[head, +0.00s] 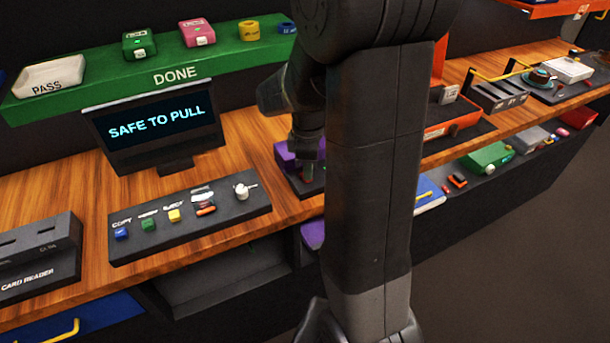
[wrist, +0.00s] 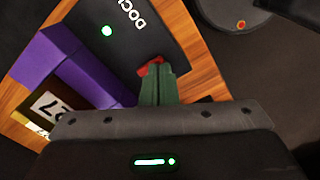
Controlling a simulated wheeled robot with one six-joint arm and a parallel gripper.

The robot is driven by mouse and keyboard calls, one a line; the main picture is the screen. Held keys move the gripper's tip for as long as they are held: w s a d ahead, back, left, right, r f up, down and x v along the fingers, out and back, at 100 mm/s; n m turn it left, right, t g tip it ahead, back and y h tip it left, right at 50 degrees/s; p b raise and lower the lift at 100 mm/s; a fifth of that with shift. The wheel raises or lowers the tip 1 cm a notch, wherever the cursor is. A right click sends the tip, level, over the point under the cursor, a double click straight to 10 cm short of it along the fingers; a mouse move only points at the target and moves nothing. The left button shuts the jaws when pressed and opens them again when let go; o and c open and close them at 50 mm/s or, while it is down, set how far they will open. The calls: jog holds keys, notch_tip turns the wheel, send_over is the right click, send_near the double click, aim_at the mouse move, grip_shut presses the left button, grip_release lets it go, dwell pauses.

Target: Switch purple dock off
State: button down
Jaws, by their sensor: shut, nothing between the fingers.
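The purple dock (head: 285,158) stands on the wooden bench beside my arm in the head view, partly hidden by it. In the wrist view its dark plate (wrist: 140,38) carries DOCK lettering, partly cut off, and a lit green light (wrist: 107,31). A purple block (wrist: 62,66) is at the left of that view. A small red switch (wrist: 146,69) shows at the tips of my gripper (wrist: 157,68), partly covered by it. The green fingers are shut with nothing between them. They look touching or very close to the switch; I cannot tell which.
A screen (head: 156,126) reads SAFE TO PULL. A dark button panel (head: 190,225) lies left of the dock, with a card reader (head: 40,262) further left. The green DONE shelf (head: 165,62) is above. A white card marked 27 (wrist: 50,107) is by the purple block.

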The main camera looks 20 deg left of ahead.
jog(key=shift+f, duration=0.2)
jog(key=shift+r+p, duration=2.8)
jog(key=shift+r, duration=0.75)
jog(key=shift+f, duration=0.1)
